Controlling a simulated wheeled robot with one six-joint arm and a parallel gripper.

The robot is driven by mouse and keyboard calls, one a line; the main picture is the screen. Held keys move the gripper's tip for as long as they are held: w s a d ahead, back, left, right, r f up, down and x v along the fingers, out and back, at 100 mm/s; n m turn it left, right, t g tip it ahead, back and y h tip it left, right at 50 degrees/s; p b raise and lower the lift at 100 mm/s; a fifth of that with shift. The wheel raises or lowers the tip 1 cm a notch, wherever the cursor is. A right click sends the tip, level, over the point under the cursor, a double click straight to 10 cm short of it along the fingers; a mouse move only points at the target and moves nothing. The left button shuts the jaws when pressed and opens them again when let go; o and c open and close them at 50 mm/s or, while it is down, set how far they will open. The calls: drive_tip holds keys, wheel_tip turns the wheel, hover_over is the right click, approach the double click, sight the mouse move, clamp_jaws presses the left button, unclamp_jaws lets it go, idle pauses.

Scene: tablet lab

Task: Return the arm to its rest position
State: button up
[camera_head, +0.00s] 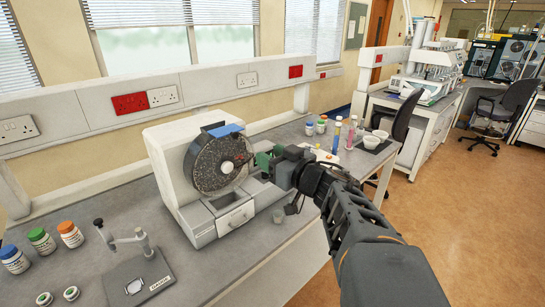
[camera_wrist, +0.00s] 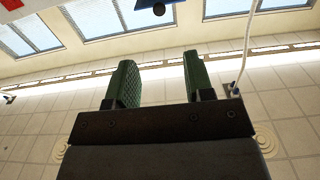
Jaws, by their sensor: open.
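My arm (camera_head: 350,220) reaches from the lower right of the head view toward the middle of the bench. My gripper (camera_head: 265,161) is at the right side of the white drum machine (camera_head: 165,150), close to its dark round drum (camera_head: 218,160). I cannot tell whether it touches the machine. In the wrist view my gripper (camera_wrist: 160,68) has its two green fingers wide apart with nothing between them. Windows and pale ceiling tiles show behind the fingers.
Left on the bench (camera_head: 225,270) are lidded jars (camera_head: 42,241) and a lever device (camera_head: 140,270). A small clear cup (camera_head: 291,209) stands below my gripper. Behind it are bottles (camera_head: 337,135) and white bowls (camera_head: 372,142). A chair (camera_head: 400,118) stands beyond. Floor (camera_head: 470,215) at right is clear.

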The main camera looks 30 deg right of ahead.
idle(0.4)
drive_tip(key=s+d+f+m+g+h, duration=0.3)
drive_tip(key=d+f+m+g+h, duration=0.4)
drive_tip(key=d+h, duration=0.45)
drive_tip(key=s+a+f+n+g+y, duration=0.2)
drive_tip(key=s+a+f+g+y, duration=0.1)
drive_tip(key=a, duration=0.6)
drive_tip(key=s+a+f+n+g+y, duration=0.1)
drive_tip(key=s+a+f+g+y, duration=0.1)
drive_tip(key=s+a+f, duration=0.4)
drive_tip(key=shift+s+a+f+n+g+y, duration=0.3)
drive_tip(key=shift+a+y, duration=0.45)
drive_tip(key=shift+a, duration=1.55)
